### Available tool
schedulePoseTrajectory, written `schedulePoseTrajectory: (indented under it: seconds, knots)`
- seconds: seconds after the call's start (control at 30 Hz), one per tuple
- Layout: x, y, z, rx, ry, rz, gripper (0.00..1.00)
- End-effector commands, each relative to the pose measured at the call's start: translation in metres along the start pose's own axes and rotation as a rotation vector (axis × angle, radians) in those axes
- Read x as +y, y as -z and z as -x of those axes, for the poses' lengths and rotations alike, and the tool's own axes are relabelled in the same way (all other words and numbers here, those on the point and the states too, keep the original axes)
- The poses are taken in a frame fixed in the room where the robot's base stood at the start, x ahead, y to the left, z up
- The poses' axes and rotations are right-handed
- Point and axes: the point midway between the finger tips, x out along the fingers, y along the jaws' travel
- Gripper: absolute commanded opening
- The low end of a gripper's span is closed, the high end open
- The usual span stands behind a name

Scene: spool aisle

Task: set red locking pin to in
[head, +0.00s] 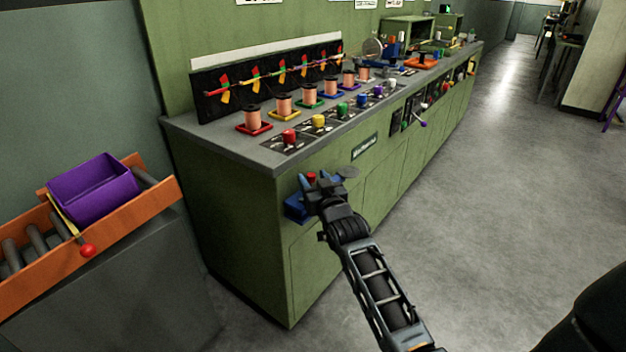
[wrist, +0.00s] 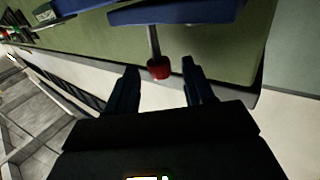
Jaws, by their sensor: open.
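The red locking pin has a red knob (wrist: 158,68) on a thin grey rod that comes out of a blue block (wrist: 175,13) in the wrist view. In the head view the red knob (head: 311,176) shows at the gripper's tips, and the blue block (head: 296,208) sits on the green cabinet's near end, partly hidden by my gripper. My gripper (head: 318,183) is open at that end of the cabinet. In the wrist view its two fingers (wrist: 161,72) stand apart, with the knob lying between their tips. Contact cannot be told.
The long green cabinet (head: 240,225) carries copper spools and coloured knobs on its grey top. At left, a purple bin (head: 93,190) sits on an orange-railed roller conveyor (head: 40,255) with a red-ball lever (head: 88,250). The floor (head: 480,190) to the right is clear.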

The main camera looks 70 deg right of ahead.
Motion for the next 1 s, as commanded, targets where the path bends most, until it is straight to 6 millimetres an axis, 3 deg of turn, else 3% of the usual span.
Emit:
schedulePoseTrajectory:
  seconds: [0.37,0.9,1.0]
  knots:
    - [-0.0003,0.0000,-0.0061,0.000,0.001,0.000,0.53]
    - [-0.0003,0.0001,-0.0058,0.000,0.001,0.000,0.01]
    - [-0.0003,0.0001,-0.0058,0.000,0.001,0.000,0.00]
